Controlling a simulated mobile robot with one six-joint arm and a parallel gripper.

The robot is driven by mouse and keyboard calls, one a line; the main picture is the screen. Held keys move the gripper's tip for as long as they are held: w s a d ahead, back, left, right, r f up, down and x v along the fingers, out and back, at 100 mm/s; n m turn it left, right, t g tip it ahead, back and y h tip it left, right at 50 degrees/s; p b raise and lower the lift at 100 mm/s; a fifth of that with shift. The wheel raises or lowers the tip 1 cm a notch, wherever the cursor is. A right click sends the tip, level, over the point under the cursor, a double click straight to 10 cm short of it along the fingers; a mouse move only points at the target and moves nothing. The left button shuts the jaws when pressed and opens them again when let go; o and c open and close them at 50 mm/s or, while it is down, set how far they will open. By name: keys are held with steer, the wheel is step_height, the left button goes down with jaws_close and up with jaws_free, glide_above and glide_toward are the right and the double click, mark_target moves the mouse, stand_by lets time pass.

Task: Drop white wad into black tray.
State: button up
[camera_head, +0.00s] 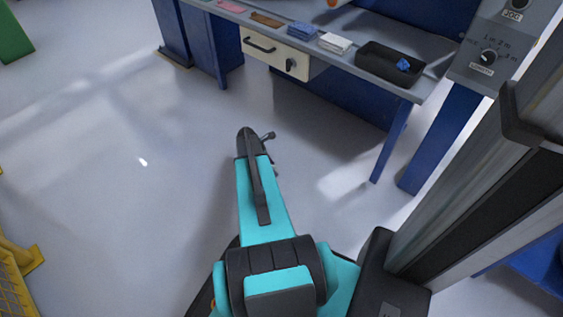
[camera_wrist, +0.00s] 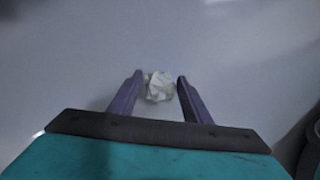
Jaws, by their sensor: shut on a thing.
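The white wad (camera_wrist: 159,86) is a crumpled pale ball between the two fingers of my gripper (camera_wrist: 160,80) in the wrist view. The gripper is shut on it. In the head view my gripper (camera_head: 256,135) is over the open floor at the middle, and the wad is hidden there. The black tray (camera_head: 378,72) stands on the bench at the upper right, with a blue crumpled piece (camera_head: 403,65) in its right part. My gripper is well apart from the tray, lower and to its left in the picture.
A grey-topped bench (camera_head: 330,57) with a drawer (camera_head: 275,52) runs along the top. Folded white cloths (camera_head: 334,42) and blue cloths (camera_head: 302,30) lie left of the tray. A control panel (camera_head: 487,55) stands right of it. Floor at left is mostly clear, with a small white spot (camera_head: 142,162).

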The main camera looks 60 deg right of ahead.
steer(key=shift+w+a, duration=0.35)
stand_by(1.1)
